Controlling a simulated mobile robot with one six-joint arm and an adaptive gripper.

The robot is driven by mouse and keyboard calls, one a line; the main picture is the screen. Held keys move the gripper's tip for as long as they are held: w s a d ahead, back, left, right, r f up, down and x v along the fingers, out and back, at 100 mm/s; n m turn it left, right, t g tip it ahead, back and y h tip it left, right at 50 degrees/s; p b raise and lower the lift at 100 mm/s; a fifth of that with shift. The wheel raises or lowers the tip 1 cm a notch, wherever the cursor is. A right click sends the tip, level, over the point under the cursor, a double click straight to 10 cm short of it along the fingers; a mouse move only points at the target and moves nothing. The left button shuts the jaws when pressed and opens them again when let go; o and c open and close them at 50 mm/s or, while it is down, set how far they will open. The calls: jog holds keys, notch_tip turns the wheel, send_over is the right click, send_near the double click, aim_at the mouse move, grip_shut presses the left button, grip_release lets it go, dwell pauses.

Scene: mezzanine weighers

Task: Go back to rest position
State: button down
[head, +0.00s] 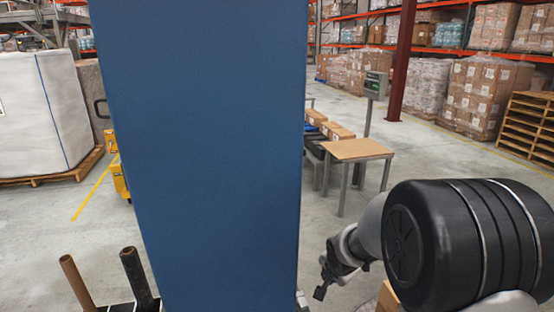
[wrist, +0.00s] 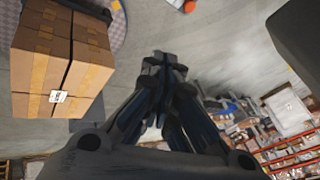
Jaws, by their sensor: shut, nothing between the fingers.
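My gripper (head: 325,280) shows at the lower right in the head view, beside the blue column, with its fingers pointing down and left. My black and grey arm link covers the right lower corner. In the wrist view my gripper (wrist: 165,60) has its fingertips together and nothing between them. The gripper is apart from everything around it.
A taped cardboard box (wrist: 65,55) is at the upper left of the wrist view. A small wooden table (head: 357,149) with cartons (head: 337,131) behind it stands beyond the column. A wrapped white load (head: 40,115) stands left. Pallets (head: 527,125) stand right. Open concrete floor lies between.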

jog(key=s+d+r+n, duration=0.1)
jog(key=s+r+n, duration=0.3)
jog(key=s+r, duration=0.95)
jog(key=s+a+r+n+g, duration=0.1)
jog(key=s+n, duration=0.5)
jog(key=s, duration=1.5)
jog(key=shift+s+a+r+g, duration=0.25)
jog(key=shift+a+r+g, duration=0.15)
jog(key=shift+r, duration=0.2)
